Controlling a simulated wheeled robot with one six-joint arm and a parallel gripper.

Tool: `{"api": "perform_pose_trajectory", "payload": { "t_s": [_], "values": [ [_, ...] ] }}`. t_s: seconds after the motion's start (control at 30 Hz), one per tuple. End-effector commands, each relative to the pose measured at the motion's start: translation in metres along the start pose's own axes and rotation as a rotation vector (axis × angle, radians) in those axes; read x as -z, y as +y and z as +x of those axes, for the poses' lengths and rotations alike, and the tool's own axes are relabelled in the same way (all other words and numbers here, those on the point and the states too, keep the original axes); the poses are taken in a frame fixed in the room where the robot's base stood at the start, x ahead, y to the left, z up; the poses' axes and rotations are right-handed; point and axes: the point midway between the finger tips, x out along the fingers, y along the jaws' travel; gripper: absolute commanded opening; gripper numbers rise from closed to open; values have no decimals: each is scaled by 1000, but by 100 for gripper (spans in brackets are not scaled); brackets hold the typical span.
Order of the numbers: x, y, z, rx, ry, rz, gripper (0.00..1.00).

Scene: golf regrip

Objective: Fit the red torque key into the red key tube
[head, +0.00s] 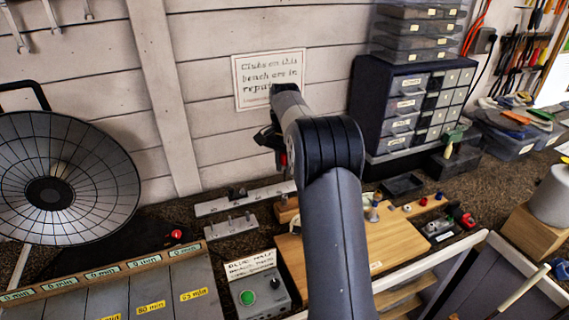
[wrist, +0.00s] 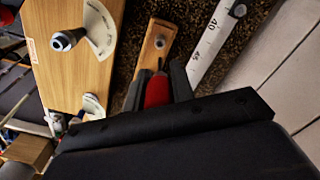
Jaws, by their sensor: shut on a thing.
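My gripper (head: 272,138) is raised in front of the wall, above the back of the bench, and largely hidden by my arm in the head view. In the wrist view my gripper (wrist: 156,78) is shut on the red torque key (wrist: 157,91), whose red body shows between the fingers. A bit of the key's red (head: 283,159) also shows below the gripper in the head view. A small red piece (head: 423,201) stands on the wooden strip at the right. I cannot tell whether it is the red key tube.
A wooden board (head: 405,243) lies right of my arm; it carries a grey post (wrist: 63,40) in the wrist view. A narrow wooden strip (wrist: 150,58) and a white ruler (wrist: 209,43) lie near the fingers. A drawer cabinet (head: 370,110) stands at the back right.

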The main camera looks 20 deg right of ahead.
Motion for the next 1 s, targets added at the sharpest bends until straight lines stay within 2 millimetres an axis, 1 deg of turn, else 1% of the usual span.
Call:
{"api": "perform_pose_trajectory", "payload": {
  "t_s": [0.03, 0.3, 0.5, 0.63, 1.0],
  "values": [
    [0, 0, 6, -1, -1, 0, 0],
    [0, 0, 32, -1, -1, 0, 0],
    [0, 0, 47, -1, -1, 0, 0],
    [0, 0, 50, 0, -1, 0, 0],
    [0, 0, 49, 0, 0, 0, 0]
  ]
}}
